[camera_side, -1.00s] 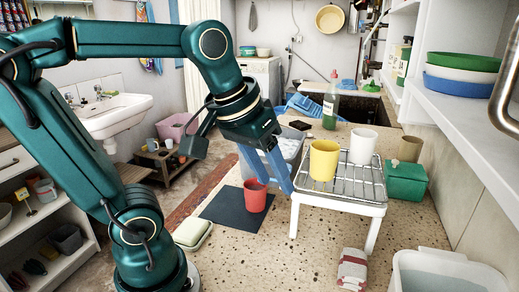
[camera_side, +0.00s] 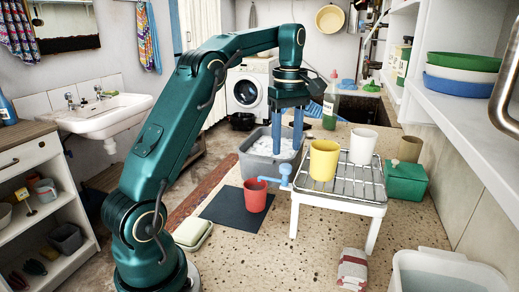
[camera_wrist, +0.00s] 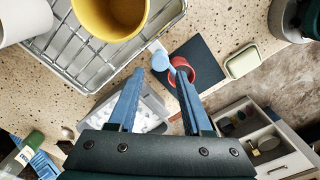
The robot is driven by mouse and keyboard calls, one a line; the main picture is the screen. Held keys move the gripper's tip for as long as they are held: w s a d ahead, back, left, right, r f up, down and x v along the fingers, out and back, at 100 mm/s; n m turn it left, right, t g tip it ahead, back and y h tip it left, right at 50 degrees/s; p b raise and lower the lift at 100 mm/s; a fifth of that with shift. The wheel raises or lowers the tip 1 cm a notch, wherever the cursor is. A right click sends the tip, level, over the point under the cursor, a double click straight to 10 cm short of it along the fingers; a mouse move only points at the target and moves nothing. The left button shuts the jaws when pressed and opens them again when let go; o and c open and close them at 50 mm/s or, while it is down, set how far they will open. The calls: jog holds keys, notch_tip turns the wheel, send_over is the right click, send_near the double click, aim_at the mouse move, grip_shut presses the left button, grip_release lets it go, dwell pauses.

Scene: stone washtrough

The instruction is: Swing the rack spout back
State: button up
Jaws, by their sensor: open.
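The light blue spout (camera_side: 285,174) sits at the left side of the white wire-topped rack (camera_side: 338,190). Its arm points left, and its end is over or at the rim of the red cup (camera_side: 255,195). In the wrist view the spout (camera_wrist: 160,61) has a round knob, and its arm reaches toward the red cup (camera_wrist: 184,70). My gripper (camera_side: 287,150) points down, open and empty, with its blue fingers behind and above the spout in the side view. In the wrist view the spout lies beyond the fingertips (camera_wrist: 159,78). I see no contact.
A yellow cup (camera_side: 323,160) and a white cup (camera_side: 363,146) stand on the rack. The red cup stands on a dark mat (camera_side: 226,208). A grey tub (camera_side: 262,168) of suds is behind. A green box (camera_side: 406,182) is at the right. The front counter is mostly clear.

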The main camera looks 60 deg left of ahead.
aim_at(286, 166)
jog(key=shift+f, duration=2.55)
grip_shut()
